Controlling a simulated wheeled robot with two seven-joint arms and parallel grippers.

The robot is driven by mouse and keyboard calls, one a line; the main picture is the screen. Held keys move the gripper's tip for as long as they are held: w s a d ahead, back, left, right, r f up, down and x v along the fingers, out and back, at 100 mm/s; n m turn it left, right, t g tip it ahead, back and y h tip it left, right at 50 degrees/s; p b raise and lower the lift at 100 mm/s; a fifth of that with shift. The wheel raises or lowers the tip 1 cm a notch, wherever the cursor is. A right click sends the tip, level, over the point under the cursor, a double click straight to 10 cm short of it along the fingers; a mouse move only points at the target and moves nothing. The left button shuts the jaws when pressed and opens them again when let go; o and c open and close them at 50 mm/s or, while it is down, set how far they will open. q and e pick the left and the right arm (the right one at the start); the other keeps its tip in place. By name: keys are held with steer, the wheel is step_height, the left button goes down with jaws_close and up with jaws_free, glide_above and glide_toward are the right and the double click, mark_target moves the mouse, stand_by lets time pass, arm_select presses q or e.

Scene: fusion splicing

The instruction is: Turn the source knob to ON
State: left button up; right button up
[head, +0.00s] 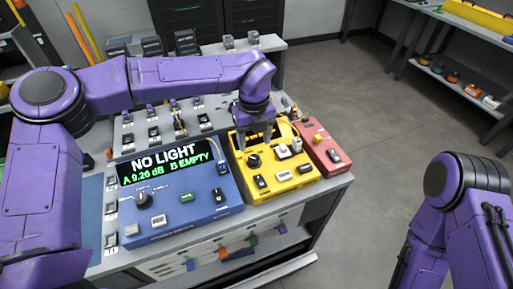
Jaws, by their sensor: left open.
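A yellow box (291,180) stands on the bench with a round black knob (254,160) near its left side. A blue unit (177,222) beside it has another round knob (143,199) and a screen (168,163) reading "NO LIGHT", "A 9.26 dB" and "B EMPTY". The lettering by the knobs is too small to read, so I cannot tell which is labelled source. My left gripper (254,141) is open, pointing down just above and behind the yellow box's knob. Contact with the knob cannot be made out. Of my right arm, only links show at the lower right.
A red box (320,150) stands right of the yellow one. Small devices in rows and a grey back ledge lie behind the blue unit. Coloured tags hang on the bench front. Open floor (370,140) lies to the right, with shelves (455,82) beyond.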

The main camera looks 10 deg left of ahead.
mark_target(254, 158)
arm_select(q)
steer(key=f, duration=0.1)
steer(key=s+f, duration=0.1)
steer(key=f, duration=0.1)
steer(key=shift+a+f+p, duration=0.1)
steer(key=shift+f+p, duration=0.15)
steer(key=shift+p, duration=0.1)
steer(key=f, duration=0.1)
steer(key=w+f, duration=0.1)
steer(key=f, duration=0.1)
steer(key=shift+w+f, duration=0.15)
steer(key=shift+f, duration=0.15)
steer(key=shift+s+r, duration=0.15)
steer(key=shift+s, duration=0.15)
steer(key=shift+c, duration=0.3)
steer(key=shift+w, duration=0.15)
steer(key=c, duration=1)
arm_select(e)
steer(key=shift+s+r, duration=0.15)
steer(key=shift+r, duration=0.6)
